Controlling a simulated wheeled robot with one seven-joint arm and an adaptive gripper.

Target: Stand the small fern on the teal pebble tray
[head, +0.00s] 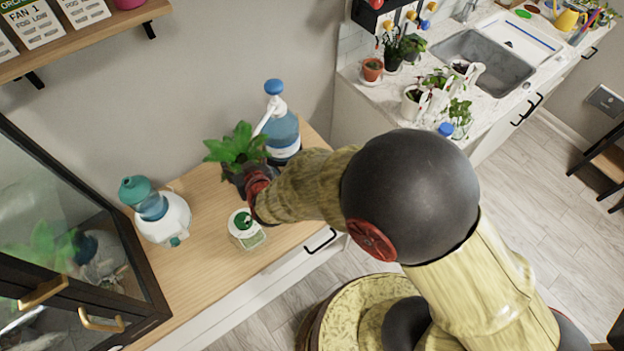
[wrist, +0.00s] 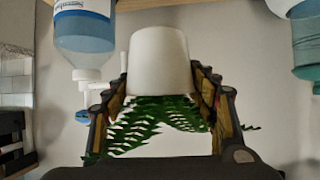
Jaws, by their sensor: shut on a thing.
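The small fern (head: 238,145) shows its green fronds above the wooden counter in the head view. In the wrist view, which looks upside down, its white pot (wrist: 159,60) sits between the two fingers, with the fronds (wrist: 150,122) hanging downward in the picture. My gripper (wrist: 160,85) is shut on the pot from both sides. In the head view my gripper (head: 243,180) is largely hidden by my arm and the fronds, and the pot is not clearly visible. I cannot tell the pot's height above the counter. I see no teal pebble tray in either view.
A blue-capped spray bottle (head: 284,135) stands close behind the fern. A glass cabinet (head: 70,240) borders the left. Bare counter (head: 205,190) lies between the bottle and fern.

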